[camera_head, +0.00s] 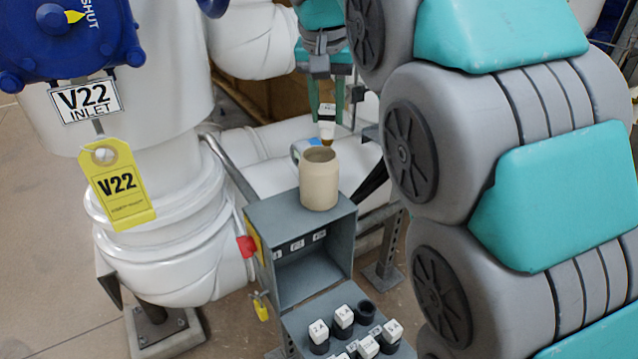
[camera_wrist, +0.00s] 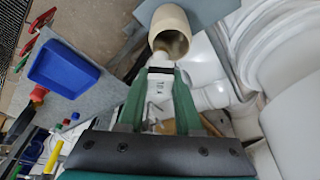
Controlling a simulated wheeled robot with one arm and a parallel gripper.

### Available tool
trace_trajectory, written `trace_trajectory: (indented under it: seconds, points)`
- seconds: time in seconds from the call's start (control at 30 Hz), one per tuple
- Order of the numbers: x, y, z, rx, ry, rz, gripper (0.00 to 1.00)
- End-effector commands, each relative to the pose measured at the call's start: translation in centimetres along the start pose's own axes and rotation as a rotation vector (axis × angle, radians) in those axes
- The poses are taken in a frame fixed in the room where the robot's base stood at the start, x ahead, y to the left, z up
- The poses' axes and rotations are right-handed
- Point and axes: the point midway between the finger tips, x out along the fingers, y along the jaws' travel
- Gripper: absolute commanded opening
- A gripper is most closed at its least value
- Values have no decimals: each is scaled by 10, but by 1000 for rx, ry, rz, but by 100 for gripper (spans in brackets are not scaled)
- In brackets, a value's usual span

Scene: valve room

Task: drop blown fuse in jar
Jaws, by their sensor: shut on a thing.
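My gripper (camera_head: 327,108) is shut on a fuse (camera_head: 327,128), a white labelled piece with an amber-brown lower end. The fuse hangs upright just above the jar's rim, close to its back right edge. In the wrist view, the fuse (camera_wrist: 160,88) is between the green fingers of my gripper (camera_wrist: 161,78), and its far end points to the open mouth of the jar (camera_wrist: 170,22). The label is too small to read, and the jar's bottom is hidden.
The grey fuse box (camera_head: 255,225) is open, with several white-capped fuses (camera_head: 319,332) and an empty dark socket (camera_head: 365,311) below. White pipes and a yellow V22 tag (camera_head: 118,185) stand left. A blue bin (camera_wrist: 62,68) is left in the wrist view.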

Motion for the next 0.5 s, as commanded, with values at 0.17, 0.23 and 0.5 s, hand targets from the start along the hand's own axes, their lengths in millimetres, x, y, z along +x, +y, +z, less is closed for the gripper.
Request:
trace_trajectory:
  seconds: [0.17, 0.23, 0.5]
  points:
    - [10, 0, 3, 0, 0, 0, 0]
    - [10, 0, 3, 0, 0, 0, 0]
    - [9, 0, 2, 0, 1, 0, 46]
